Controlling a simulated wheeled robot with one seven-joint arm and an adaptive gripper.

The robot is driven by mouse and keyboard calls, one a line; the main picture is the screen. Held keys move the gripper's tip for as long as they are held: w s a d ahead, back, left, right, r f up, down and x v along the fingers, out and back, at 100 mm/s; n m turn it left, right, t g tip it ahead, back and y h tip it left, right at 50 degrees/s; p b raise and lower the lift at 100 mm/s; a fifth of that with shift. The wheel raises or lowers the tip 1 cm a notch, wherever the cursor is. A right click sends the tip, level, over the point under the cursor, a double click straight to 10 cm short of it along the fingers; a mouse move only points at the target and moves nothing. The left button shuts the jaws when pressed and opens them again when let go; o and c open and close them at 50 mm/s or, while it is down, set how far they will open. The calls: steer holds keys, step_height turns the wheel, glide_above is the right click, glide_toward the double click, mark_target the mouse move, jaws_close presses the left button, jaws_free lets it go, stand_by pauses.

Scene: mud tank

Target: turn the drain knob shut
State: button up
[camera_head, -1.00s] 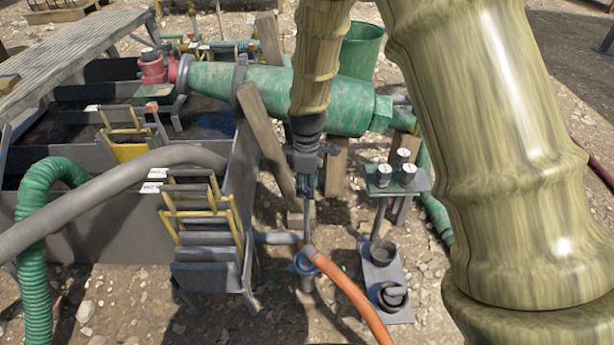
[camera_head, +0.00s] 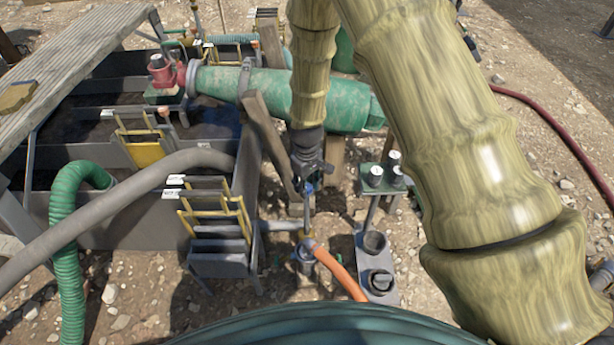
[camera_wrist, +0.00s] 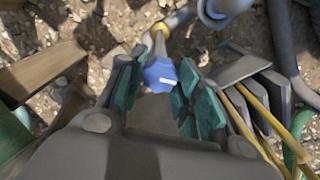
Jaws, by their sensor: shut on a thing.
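The drain knob (camera_wrist: 160,74) is a blue, lobed handle with a small white mark on top. It sits between the teal pads of my gripper (camera_wrist: 156,92), which is shut on it. In the head view my gripper (camera_head: 308,178) points down beside the tank, and a bit of the blue knob (camera_head: 310,188) shows at its fingertips. A thin stem (camera_head: 307,212) runs down from the knob to a yellowish fitting on the drain pipe. The knob's lower side is hidden.
The grey mud tank (camera_head: 140,222) stands to the left, with a rack of grey plates (camera_head: 218,240) close by. A stand with several cups (camera_head: 375,240) is to the right. An orange hose (camera_head: 338,270) lies below. A wooden post (camera_head: 268,140) leans just behind.

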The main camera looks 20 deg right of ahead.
mark_target(307, 187)
steer(key=m+p, duration=0.3)
steer(key=p, duration=0.1)
steer(key=shift+s+r+m, duration=0.1)
steer(key=shift+r+m, duration=0.15)
steer(key=shift+m, duration=0.05)
steer(key=m+p, duration=0.3)
steer(key=m, duration=0.1)
steer(key=shift+f, duration=0.2)
steer(key=shift+f+m+p, duration=0.1)
steer(key=shift+m+p, duration=0.2)
steer(key=shift+p, duration=0.05)
steer(key=o, duration=1)
steer(key=shift+o, duration=0.2)
steer(key=shift+r, duration=0.6)
step_height(307, 187, up, 11)
